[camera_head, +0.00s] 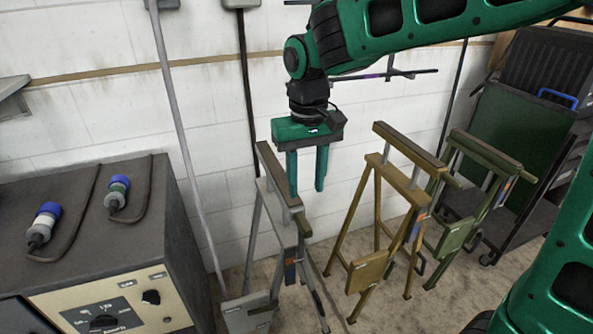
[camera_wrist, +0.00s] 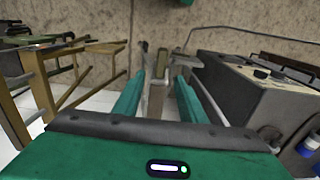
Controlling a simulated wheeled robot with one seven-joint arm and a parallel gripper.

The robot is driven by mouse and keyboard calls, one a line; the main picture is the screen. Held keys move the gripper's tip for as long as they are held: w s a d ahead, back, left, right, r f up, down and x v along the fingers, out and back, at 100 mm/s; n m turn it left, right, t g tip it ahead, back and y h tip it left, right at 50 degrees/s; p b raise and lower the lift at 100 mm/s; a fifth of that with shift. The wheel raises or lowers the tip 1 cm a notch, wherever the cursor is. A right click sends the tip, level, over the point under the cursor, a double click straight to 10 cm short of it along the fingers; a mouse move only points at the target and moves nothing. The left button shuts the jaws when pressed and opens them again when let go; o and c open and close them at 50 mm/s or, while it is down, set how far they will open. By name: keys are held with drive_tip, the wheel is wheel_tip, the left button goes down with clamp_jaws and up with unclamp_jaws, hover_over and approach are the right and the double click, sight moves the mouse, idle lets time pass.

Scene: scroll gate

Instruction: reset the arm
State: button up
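My gripper (camera_head: 307,186) hangs from the green arm with its two green fingers pointing down and apart. In the head view it is in front of the white wall, above and beside the top bar of the grey trestle (camera_head: 262,240). In the wrist view the two fingers of my gripper (camera_wrist: 158,92) are spread, with part of the grey trestle showing between and beyond them. I see nothing held between the fingers. Whether a finger touches the trestle's top bar cannot be told.
A yellow trestle (camera_head: 383,200) and a green trestle (camera_head: 468,205) stand to the right. A dark cart with a green panel (camera_head: 515,135) is at the far right. A grey control box (camera_head: 115,225) with blue-ended plugs (camera_head: 43,222) stands at left. Poles run down the wall.

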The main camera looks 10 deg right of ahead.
drive_tip(key=s+d+m, duration=0.2)
drive_tip(key=s+d, duration=0.2)
drive_tip(key=d, duration=0.6)
drive_tip(key=s+d+m, duration=0.2)
drive_tip(key=s+d, duration=0.1)
drive_tip(key=d, duration=0.7)
drive_tip(key=s+d+f+m, duration=0.2)
drive_tip(key=s+d, duration=0.3)
drive_tip(key=s, duration=0.2)
drive_tip(key=s+d+f+m, duration=0.2)
drive_tip(key=s+d, duration=0.3)
drive_tip(key=s, duration=0.3)
drive_tip(key=shift+s+f+m, duration=0.15)
drive_tip(key=shift+f+m, duration=0.1)
drive_tip(key=shift+m, duration=0.05)
drive_tip(key=shift+w+f, duration=0.25)
drive_tip(key=shift+w, duration=0.4)
